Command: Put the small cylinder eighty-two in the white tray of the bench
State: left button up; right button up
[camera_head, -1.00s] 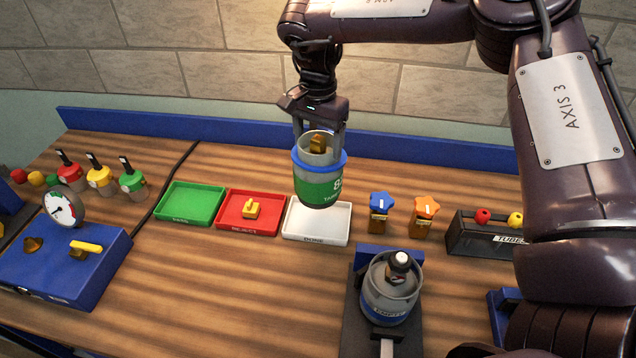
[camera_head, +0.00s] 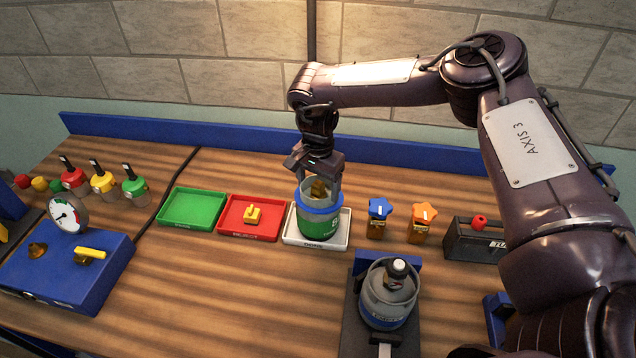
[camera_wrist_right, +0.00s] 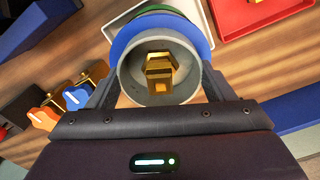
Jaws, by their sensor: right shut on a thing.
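The small cylinder (camera_head: 318,222) is grey with a green band, a blue ring and a brass valve on top. It is upright at the white tray (camera_head: 289,236), its base within the tray's outline; whether it touches the tray floor I cannot tell. My right gripper (camera_head: 320,190) is shut on its grey collar from above. In the right wrist view the fingers hold the collar (camera_wrist_right: 195,88) on both sides around the brass valve (camera_wrist_right: 160,72). The cylinder's number is mostly turned away. My left gripper is not in view.
A red tray (camera_head: 270,230) with a yellow piece and a green tray (camera_head: 190,208) stand to the left. Blue-knobbed (camera_head: 378,217) and orange-knobbed (camera_head: 422,222) valves stand to the right. Another grey cylinder (camera_head: 388,295) sits on a dark stand in front.

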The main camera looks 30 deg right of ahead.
jog(key=o, duration=1.9)
jog(key=shift+o, duration=0.2)
notch_tip(320, 180, up, 12)
jog(key=b, duration=0.2)
jog(key=shift+r, duration=0.1)
jog(key=shift+s+a, duration=0.1)
